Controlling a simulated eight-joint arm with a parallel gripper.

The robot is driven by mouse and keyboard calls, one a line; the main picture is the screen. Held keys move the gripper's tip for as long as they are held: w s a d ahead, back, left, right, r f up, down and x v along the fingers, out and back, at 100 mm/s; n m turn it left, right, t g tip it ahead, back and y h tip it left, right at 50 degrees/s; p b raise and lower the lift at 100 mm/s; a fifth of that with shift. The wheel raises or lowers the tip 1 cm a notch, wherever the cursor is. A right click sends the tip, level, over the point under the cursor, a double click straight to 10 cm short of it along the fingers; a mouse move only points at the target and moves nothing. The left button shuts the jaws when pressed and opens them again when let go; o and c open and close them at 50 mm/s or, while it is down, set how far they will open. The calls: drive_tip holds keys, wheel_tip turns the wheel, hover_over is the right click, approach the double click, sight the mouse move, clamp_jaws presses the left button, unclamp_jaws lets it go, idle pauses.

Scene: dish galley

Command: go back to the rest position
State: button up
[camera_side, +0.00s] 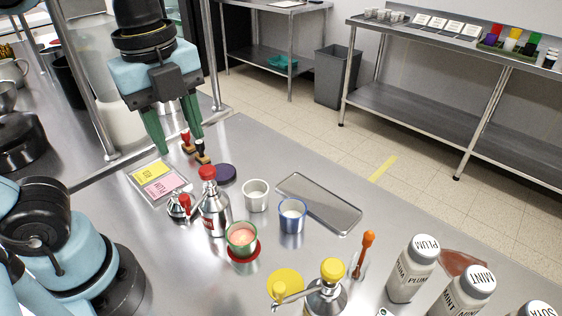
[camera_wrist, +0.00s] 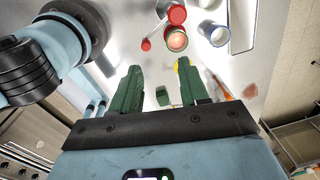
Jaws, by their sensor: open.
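My gripper (camera_side: 178,143) hangs over the back left of the steel counter (camera_side: 262,150), with its two green fingers apart and pointing down. The fingers also show in the wrist view (camera_wrist: 159,68), spread wide. In the side view I see nothing held between them. A small green shape (camera_wrist: 162,96) shows between the fingers in the wrist view; I cannot tell what it is. Two small stamps, one with a red handle (camera_side: 186,138) and one with a black handle (camera_side: 200,147), stand close to the fingertips in the side view. I cannot tell the exact gap.
A green cup (camera_side: 242,238) stands on a red disc, near a white cup (camera_side: 256,196), a blue-rimmed cup (camera_side: 292,217) and a metal tray (camera_side: 333,212). A post (camera_side: 97,115) rises behind.

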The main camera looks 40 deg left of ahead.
drive_tip(key=w+f+n+t, duration=0.1)
drive_tip(key=n, duration=0.1)
drive_tip(key=w+a+f+n, duration=0.1)
drive_tip(key=w+f+n, duration=0.1)
drive_tip(key=n, duration=0.1)
drive_tip(key=w+f+n+t, duration=0.1)
drive_tip(key=w+f+n, duration=0.1)
drive_tip(key=n, duration=0.1)
drive_tip(key=shift+a+f+t, duration=0.15)
drive_tip(key=shift+a+t, duration=0.15)
drive_tip(key=shift+a, duration=0.05)
drive_tip(key=w+a+f+n+t, duration=0.3)
drive_tip(key=w+f+n, duration=0.1)
drive_tip(key=n, duration=0.7)
drive_tip(key=shift+a+f+n+t, duration=0.3)
drive_tip(key=shift+f+t, duration=0.1)
drive_tip(key=shift+f, duration=0.2)
